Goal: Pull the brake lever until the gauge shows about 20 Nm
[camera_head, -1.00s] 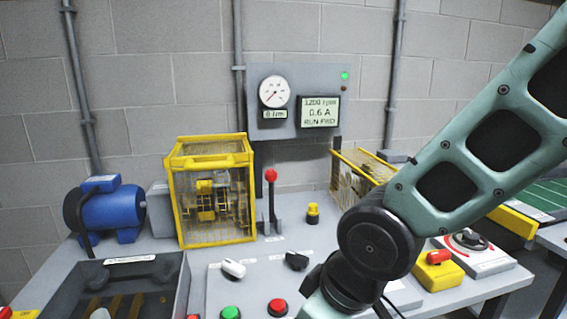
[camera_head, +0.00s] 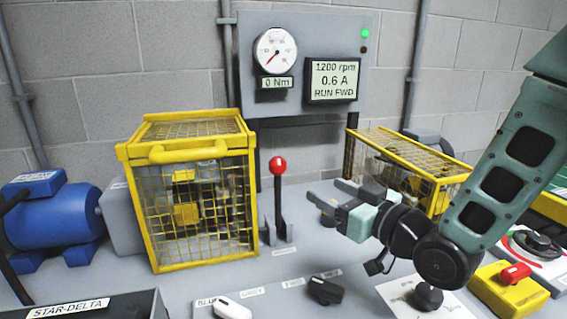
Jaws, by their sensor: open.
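The brake lever (camera_head: 278,192) stands upright with a red ball knob, between the yellow cage and my gripper. Its slotted base sits on the bench. The round gauge (camera_head: 276,51) on the grey panel has its needle at the low end, and the readout below it (camera_head: 276,83) shows 0 Nm. The display beside it (camera_head: 333,80) reads 1200 rpm, 0.6 A, RUN FWD. My gripper (camera_head: 318,202) is open and empty, to the right of the lever and apart from it, with its fingers pointing left.
A yellow mesh cage (camera_head: 190,195) stands close left of the lever. Another yellow guard (camera_head: 410,170) is behind my gripper. A blue motor (camera_head: 50,215) is at far left. A white knob (camera_head: 232,309) and a black knob (camera_head: 325,290) sit in front.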

